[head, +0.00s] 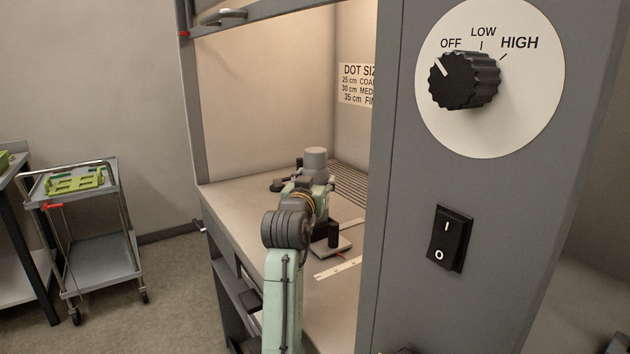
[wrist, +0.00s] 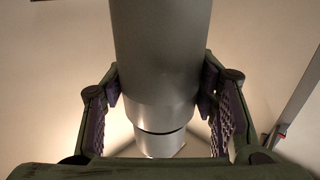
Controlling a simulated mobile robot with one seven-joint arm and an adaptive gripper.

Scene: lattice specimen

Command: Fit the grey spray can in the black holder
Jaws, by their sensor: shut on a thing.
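The grey spray can (head: 315,160) stands roughly upright inside the hood, beyond the end of my arm. In the wrist view the can (wrist: 160,50) fills the middle, and a dark seam rings its narrower lower end. My gripper (wrist: 160,92) is shut on the can, with a padded finger against each side. In the head view my gripper (head: 318,184) is partly hidden by my own arm. I cannot tell whether the can touches the worktop.
A white ruler-like strip (head: 338,267) lies nearer. The hood's grey front panel (head: 400,220) bounds the right side. The worktop (head: 240,204) at left is clear.

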